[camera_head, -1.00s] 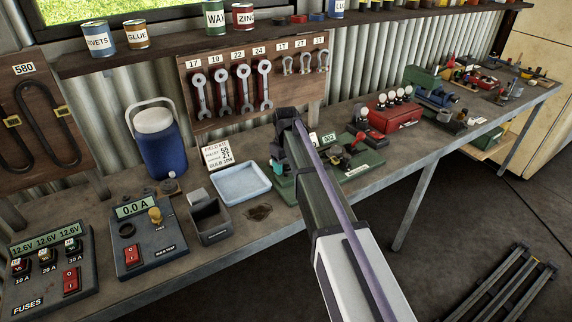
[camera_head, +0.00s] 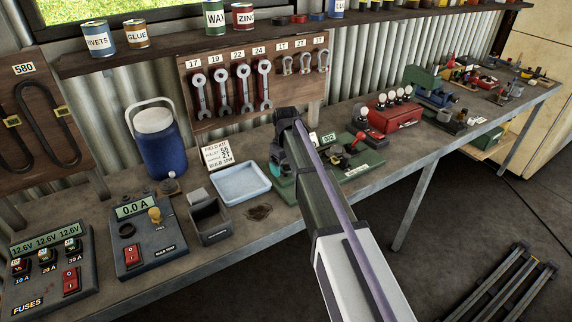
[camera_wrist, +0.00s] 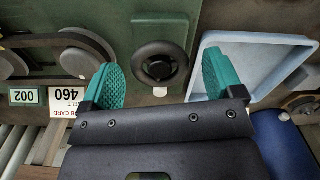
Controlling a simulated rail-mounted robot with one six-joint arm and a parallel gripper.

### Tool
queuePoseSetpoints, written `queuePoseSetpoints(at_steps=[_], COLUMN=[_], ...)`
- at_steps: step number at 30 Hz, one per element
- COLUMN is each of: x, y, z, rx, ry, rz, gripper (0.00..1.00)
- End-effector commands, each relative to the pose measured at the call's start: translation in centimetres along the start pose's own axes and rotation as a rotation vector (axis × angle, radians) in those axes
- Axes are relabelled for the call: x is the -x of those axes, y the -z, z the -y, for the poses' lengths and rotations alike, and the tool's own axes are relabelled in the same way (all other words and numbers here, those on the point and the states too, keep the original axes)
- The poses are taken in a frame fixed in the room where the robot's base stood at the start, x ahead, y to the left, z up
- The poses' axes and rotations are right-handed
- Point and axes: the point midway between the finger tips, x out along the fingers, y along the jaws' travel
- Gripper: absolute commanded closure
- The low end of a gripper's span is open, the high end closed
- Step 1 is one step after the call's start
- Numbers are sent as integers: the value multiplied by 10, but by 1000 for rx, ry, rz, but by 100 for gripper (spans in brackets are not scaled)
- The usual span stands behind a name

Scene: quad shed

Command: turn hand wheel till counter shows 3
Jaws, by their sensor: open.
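The hand wheel (camera_wrist: 160,65) is a dark round ring with a hub and a small pale mark at its lower rim in the wrist view. My gripper (camera_wrist: 165,85) is open, its two teal fingers on either side of the wheel with a gap to each. I cannot tell how deep the fingertips reach. The counter (camera_wrist: 25,96) reads 002, upside down in the wrist view; it also shows in the head view (camera_head: 327,137). In the head view my gripper (camera_head: 276,166) is over the green machine base (camera_head: 318,184), and my arm hides the wheel.
A pale blue tray (camera_head: 240,184) stands beside the machine. A grey bin (camera_head: 208,222) and a bulb tester (camera_head: 150,240) stand further left. A red-knobbed lever (camera_head: 360,136) is to the right. In the wrist view a belt (camera_wrist: 60,40) runs near the counter.

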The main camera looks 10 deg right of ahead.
Motion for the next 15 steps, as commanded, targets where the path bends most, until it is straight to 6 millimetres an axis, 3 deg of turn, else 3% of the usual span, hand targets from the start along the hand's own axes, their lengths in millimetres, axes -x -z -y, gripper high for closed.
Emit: queuePoseSetpoints(at_steps=[8,15], x=[10,62], y=[0,0], z=[0,0], rx=[0,0], ry=[0,0], rz=[0,0], gripper=[14,14])
